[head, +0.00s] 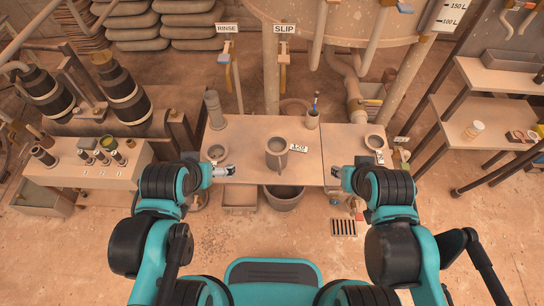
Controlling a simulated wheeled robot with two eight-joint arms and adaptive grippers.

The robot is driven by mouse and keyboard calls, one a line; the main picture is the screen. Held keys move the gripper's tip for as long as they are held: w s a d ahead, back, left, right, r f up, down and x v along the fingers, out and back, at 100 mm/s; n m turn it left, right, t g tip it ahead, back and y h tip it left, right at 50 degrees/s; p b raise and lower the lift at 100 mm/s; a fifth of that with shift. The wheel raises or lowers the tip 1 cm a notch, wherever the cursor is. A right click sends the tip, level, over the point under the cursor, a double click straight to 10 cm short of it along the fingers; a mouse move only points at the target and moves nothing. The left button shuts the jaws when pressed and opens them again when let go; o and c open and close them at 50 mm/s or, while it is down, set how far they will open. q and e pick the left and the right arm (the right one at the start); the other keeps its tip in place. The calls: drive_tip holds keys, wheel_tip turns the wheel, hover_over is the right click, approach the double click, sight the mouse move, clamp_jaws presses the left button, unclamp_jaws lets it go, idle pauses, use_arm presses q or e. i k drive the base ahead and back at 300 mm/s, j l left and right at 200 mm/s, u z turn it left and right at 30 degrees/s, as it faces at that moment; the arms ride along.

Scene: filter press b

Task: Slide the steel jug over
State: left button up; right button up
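The steel jug (277,152) stands upright near the middle of the table (245,135) and looks grey-brown, with its open top facing up. My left gripper (229,171) is at the table's front left, to the left of the jug and apart from it. My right gripper (337,172) is at the front right, to the right of the jug and apart from it. Neither gripper touches the jug. The fingers are too small to tell whether they are open or shut.
A small label card (298,148) stands right of the jug. A round bowl (217,152) is at the left, a cup with brushes (313,118) at the back right, and a ring-like dish (375,141) on the right section. A grey cylinder (214,110) stands back left. The front middle tabletop is clear.

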sight(277, 163)
drive_tip(key=k+l+u, duration=0.3)
drive_tip(key=l, duration=0.2)
drive_tip(key=k+l+u, duration=0.3)
drive_tip(key=k+l, duration=0.05)
drive_tip(key=l, duration=0.05)
